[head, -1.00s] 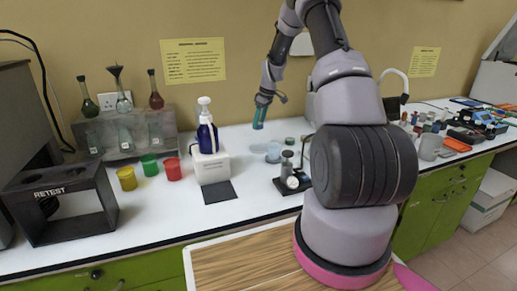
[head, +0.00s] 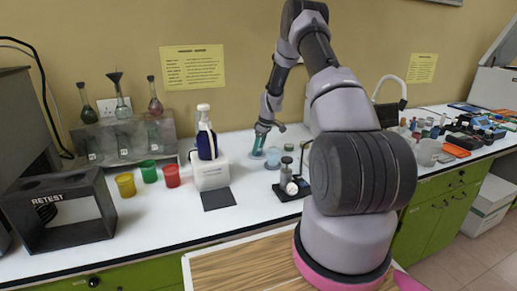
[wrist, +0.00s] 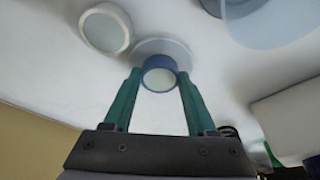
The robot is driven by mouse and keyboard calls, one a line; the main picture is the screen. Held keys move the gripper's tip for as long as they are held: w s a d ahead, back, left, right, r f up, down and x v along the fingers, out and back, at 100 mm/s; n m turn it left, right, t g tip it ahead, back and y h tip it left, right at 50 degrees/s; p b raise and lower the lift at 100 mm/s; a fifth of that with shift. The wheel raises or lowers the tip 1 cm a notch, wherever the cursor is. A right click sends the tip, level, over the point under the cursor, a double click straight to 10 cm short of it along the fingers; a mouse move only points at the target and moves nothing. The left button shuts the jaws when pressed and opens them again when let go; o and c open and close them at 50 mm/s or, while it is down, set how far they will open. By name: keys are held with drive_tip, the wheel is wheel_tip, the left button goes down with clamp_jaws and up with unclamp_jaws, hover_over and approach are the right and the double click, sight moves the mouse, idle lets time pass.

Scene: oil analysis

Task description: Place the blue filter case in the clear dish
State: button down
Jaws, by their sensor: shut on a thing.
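The blue filter case (wrist: 159,66), a small round case with a blue rim and a pale face, sits between the green fingertips of my gripper (wrist: 157,82) in the wrist view. My gripper is shut on it. A clear dish (wrist: 178,46) shows as a faint, see-through disc just beyond the case, partly hidden by it. I cannot tell whether case and dish touch. In the head view my gripper (head: 258,149) points down low over the white bench, left of a pale blue cup (head: 273,158). The case is too small to make out there.
A white-rimmed round item (wrist: 106,30) lies left of the dish in the wrist view. A blue bottle (head: 206,142) on a white box (head: 211,174) stands left of my gripper. A small dark-based instrument (head: 289,186) stands to the front right.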

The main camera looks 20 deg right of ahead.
drive_tip(key=shift+c, duration=1)
unclamp_jaws()
drive_tip(key=shift+f, duration=0.1)
drive_tip(key=v, duration=1.2)
drive_tip(key=s+a+r+m+t, duration=0.1)
drive_tip(key=s+a+r+m, duration=0.15)
drive_tip(key=s+r, duration=0.4)
drive_tip(key=s+a+r+m, duration=0.1)
drive_tip(key=s+a+r, duration=0.2)
drive_tip(key=r, duration=0.6)
drive_tip(key=s+a+r+m+t, duration=0.1)
drive_tip(key=s+a+r, duration=0.2)
drive_tip(key=s+r, duration=0.35)
drive_tip(key=s+a+r+m+t, duration=0.1)
drive_tip(key=s+a+r+m, duration=0.1)
drive_tip(key=s, duration=0.6)
drive_tip(key=s+a+r+m+t, duration=0.1)
drive_tip(key=s+a+r+m, duration=0.1)
drive_tip(key=s, duration=0.5)
drive_tip(key=s+a+r+m, duration=0.2)
drive_tip(key=s+r+m, duration=0.1)
drive_tip(key=s, duration=0.5)
drive_tip(key=shift+s+r+t, duration=0.3)
drive_tip(key=shift+r+t, duration=0.1)
drive_tip(key=shift+r, duration=0.15)
